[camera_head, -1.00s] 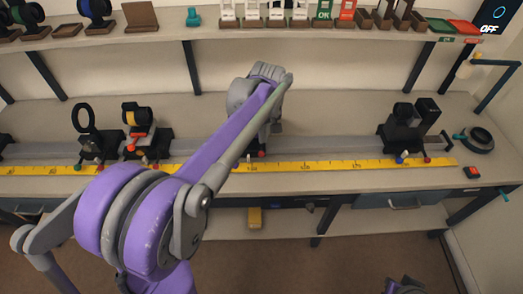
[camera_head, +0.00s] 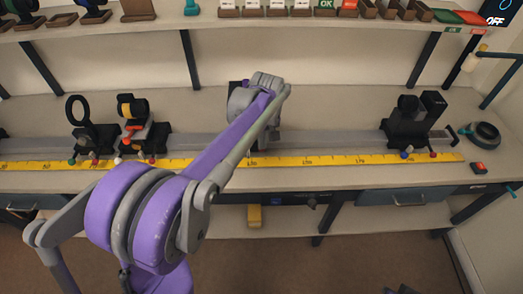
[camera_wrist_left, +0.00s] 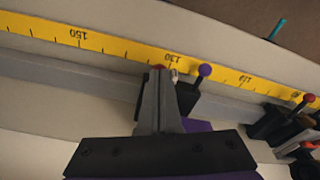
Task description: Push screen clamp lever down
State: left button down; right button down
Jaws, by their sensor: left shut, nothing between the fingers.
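My left arm reaches over the bench, and its wrist hides most of a dark mount in mid-rail (camera_head: 235,88) in the head view. In the left wrist view my left gripper (camera_wrist_left: 164,74) is shut and empty, with its tips at this mount. A purple-knobbed lever (camera_wrist_left: 204,71) stands just right of the fingertips, apart from them in the picture. A red knob (camera_wrist_left: 159,67) and a small pale tip (camera_wrist_left: 174,74) show right at the fingertips; contact cannot be told. I cannot tell which is the screen clamp lever. A sliver of my right arm shows at the head view's bottom edge.
A yellow ruler (camera_head: 300,161) runs along the front of the grey rail (camera_head: 330,146). Two mounts, a ring holder (camera_head: 78,110) and a yellow-and-black one (camera_head: 133,107), stand left. A black mount (camera_head: 408,125) stands right. The rail between the middle and right mounts is clear.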

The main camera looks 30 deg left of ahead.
pick_arm(q)
jog(key=shift+w+f, duration=0.1)
jog(key=shift+f, duration=0.1)
jog(key=shift+f+b, duration=0.85)
jog(key=shift+f, duration=0.5)
jog(key=shift+r, duration=0.1)
jog(key=shift+s+d+r+p, duration=0.2)
jog(key=shift+s+d+r, duration=0.05)
jog(key=shift+s+d, duration=0.3)
jog(key=shift+s+d+r+p, duration=0.15)
jog(key=shift+s+d+r, duration=0.2)
jog(key=shift+d, duration=0.3)
